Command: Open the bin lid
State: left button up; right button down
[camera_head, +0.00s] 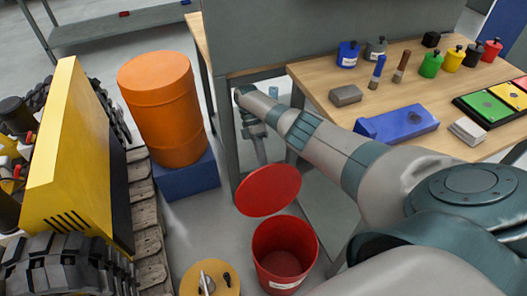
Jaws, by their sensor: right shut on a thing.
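The red bin (270,268) stands on the floor at the lower middle, with a white label low on its front. Its round red lid (268,190) is raised and tilted up behind the opening, so the dark red inside of the bin shows. My right arm reaches in from the right, and my right gripper (262,158) points down at the lid's upper edge, shut on the lid. The exact contact is small and partly hidden behind the lid. My left gripper is not in view.
An orange barrel (160,105) stands on a blue block (188,184) to the left. A yellow tracked machine (75,165) fills the left side. A wooden workbench (320,84) with several items is at the right. A round yellow-tan piece (225,275) lies left of the bin.

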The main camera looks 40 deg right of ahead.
jog(key=c, duration=1.8)
grip_release()
jog(key=shift+w+d+f, duration=0.2)
jog(key=shift+w+f, duration=0.05)
jog(key=shift+f, duration=0.1)
jog(key=shift+c, duration=0.2)
jog(key=shift+w, duration=0.15)
jog(key=shift+r, duration=0.1)
